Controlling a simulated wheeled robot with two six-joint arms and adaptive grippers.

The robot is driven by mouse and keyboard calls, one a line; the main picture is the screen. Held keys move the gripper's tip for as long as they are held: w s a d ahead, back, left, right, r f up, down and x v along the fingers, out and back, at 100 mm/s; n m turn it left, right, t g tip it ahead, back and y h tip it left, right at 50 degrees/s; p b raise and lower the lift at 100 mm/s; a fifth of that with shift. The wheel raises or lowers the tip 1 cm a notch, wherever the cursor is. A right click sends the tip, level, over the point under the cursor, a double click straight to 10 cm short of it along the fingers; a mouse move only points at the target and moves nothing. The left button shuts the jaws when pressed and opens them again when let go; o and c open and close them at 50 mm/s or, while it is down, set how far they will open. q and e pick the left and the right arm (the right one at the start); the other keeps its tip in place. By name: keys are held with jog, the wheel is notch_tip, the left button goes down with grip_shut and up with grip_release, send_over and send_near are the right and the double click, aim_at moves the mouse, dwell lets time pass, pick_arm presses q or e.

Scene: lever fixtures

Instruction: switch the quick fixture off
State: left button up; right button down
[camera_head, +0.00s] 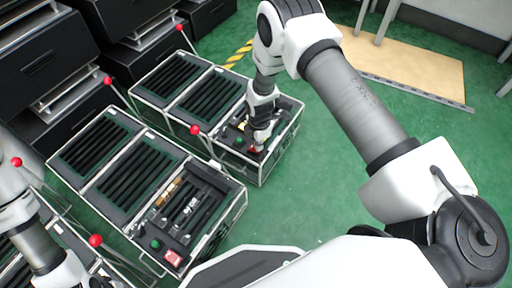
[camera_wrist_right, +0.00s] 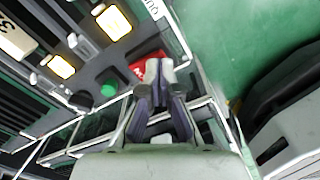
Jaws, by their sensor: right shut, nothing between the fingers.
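A far fixture (camera_head: 222,152) in a wire-edged frame stands in the head view, with dark slatted panels and a control end. At that end is a red switch (camera_wrist_right: 148,62) with white lettering, partly hidden by my fingers. A green round button (camera_wrist_right: 108,90) sits beside it. My right gripper (camera_head: 257,146) is shut and empty, its tips over the red switch; in the wrist view the fingertips (camera_wrist_right: 158,68) overlap its edge. I cannot tell whether they touch it. My left arm enters at the lower left; its fingers are out of view.
A second fixture (camera_head: 150,188) stands nearer, with its own red switch (camera_head: 173,257) and green button (camera_head: 156,244). Several levers with red balls, such as this lever ball (camera_head: 194,130), rise by the fixtures. Dark drawers (camera_head: 45,60) stand behind.

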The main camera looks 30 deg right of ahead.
pick_arm(q)
jog(key=shift+f+b, duration=0.3)
jog(key=shift+f, duration=0.05)
pick_arm(e)
jog(key=shift+f, duration=0.45)
notch_tip(320, 180, up, 7)
jog(key=p, duration=0.6)
pick_arm(q)
notch_tip(320, 180, up, 6)
jog(key=shift+f, duration=0.1)
